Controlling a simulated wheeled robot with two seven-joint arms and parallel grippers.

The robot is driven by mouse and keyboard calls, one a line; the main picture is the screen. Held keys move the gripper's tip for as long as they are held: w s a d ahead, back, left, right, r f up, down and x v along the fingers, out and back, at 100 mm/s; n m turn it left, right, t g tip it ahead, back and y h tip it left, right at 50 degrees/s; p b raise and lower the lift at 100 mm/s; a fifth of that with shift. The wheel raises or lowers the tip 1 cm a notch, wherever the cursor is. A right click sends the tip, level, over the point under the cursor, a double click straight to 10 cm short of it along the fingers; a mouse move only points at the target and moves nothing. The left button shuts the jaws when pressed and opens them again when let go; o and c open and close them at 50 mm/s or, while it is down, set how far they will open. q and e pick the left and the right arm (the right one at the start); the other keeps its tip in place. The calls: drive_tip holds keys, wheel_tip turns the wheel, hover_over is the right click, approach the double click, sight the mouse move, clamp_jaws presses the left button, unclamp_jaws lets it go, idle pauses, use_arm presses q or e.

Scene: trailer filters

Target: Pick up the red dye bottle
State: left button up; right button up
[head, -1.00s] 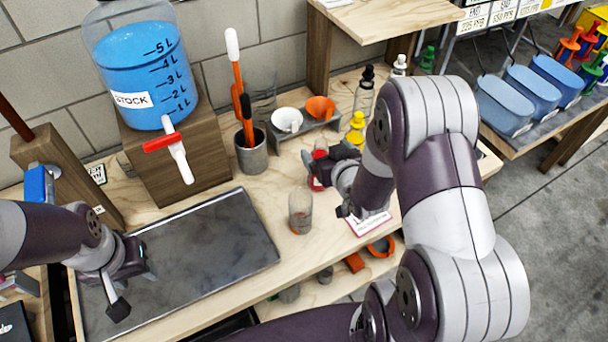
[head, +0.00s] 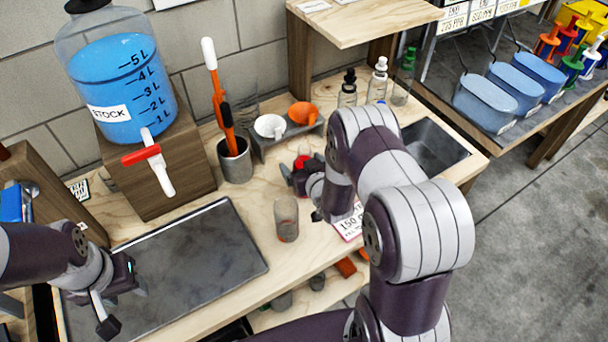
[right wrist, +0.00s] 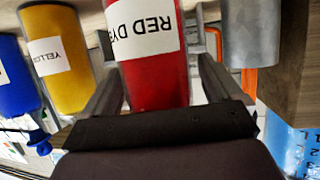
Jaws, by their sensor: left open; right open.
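The red dye bottle (right wrist: 152,65) stands between the two fingers of my right gripper in the right wrist view, its label upside down there. A gap shows between it and the right finger; I cannot tell whether the left finger touches it. In the head view only the red top of the bottle (head: 302,161) shows; the rest is hidden by my right gripper (head: 298,178), which is open around it at bench level. My left gripper (head: 118,298) is open and empty over the dark metal tray (head: 190,262).
Yellow (right wrist: 58,60) and blue (right wrist: 15,78) dye bottles stand close beside the red one. A clear jar (head: 286,220) is left of a label card on the bench. A grey tool cup (head: 235,162) and a stand with white and orange funnels (head: 302,113) are behind.

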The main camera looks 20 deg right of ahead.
drive_tip(key=shift+w+f, duration=0.15)
drive_tip(key=shift+w, duration=0.15)
drive_tip(key=shift+s, duration=0.1)
drive_tip(key=c, duration=1.3)
drive_tip(key=shift+r, duration=0.2)
